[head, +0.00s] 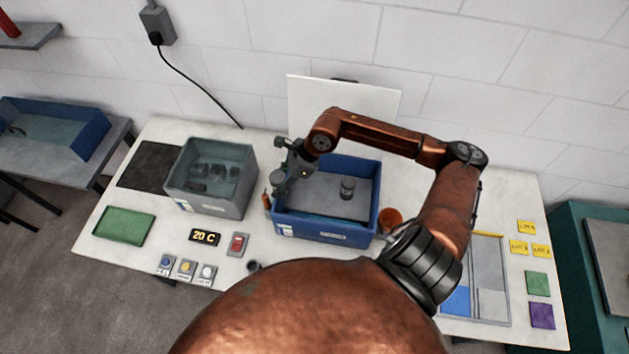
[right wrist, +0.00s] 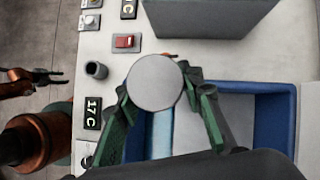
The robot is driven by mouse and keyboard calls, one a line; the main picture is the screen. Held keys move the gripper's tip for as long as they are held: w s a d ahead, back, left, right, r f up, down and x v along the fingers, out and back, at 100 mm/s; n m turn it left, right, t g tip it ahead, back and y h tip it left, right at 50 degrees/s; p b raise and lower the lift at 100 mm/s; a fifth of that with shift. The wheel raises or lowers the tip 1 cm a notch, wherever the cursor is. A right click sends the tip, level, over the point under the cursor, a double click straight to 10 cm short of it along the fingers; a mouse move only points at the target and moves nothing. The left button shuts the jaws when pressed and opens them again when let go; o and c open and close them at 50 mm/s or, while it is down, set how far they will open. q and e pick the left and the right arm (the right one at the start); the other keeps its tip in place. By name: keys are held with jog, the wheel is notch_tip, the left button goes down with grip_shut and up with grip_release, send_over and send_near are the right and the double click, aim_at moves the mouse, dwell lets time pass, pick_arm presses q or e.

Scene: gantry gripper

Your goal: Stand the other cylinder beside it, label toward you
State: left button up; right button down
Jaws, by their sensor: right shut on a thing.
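The held cylinder's side and label are hidden there. A dark shape at the left of the wrist view seems to be my left gripper (right wrist: 45,77); its jaws are unclear.
A grey bin (head: 212,205) with dark items stands left of the blue bin. An orange cup (head: 390,219) stands close by its right side. A red switch (head: 237,244) and a temperature display (head: 205,237) lie in front.

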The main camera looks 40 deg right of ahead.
pick_arm(q)
jog(key=s+r+g+p, duration=0.1)
jog(key=s+r+p, duration=0.1)
jog(key=s, duration=0.5)
pick_arm(e)
jog(key=d+f, duration=0.3)
jog(key=d, duration=0.1)
jog(key=d+f, duration=0.3)
jog(key=d, duration=0.1)
jog(key=d+f+p, duration=0.1)
jog(key=d+f, duration=0.1)
jog(key=d, duration=0.2)
jog(key=shift+s+d+f, duration=0.15)
jog(key=shift+d+f, duration=0.2)
jog(key=shift+f, duration=0.05)
jog(key=f, duration=0.1)
jog(key=f+p, duration=0.1)
jog(key=shift+d+f, duration=0.25)
jog(key=shift+f, duration=0.6)
jog(key=c, duration=1.7)
grip_release()
jog(key=shift+s+f, duration=0.1)
jog(key=o, duration=0.4)
pick_arm(q)
jog(key=shift+t, duration=0.3)
jog(key=w+r, duration=0.2)
jog(key=w, duration=0.1)
jog(key=shift+w+r, duration=0.1)
jog(key=shift+w, duration=0.15)
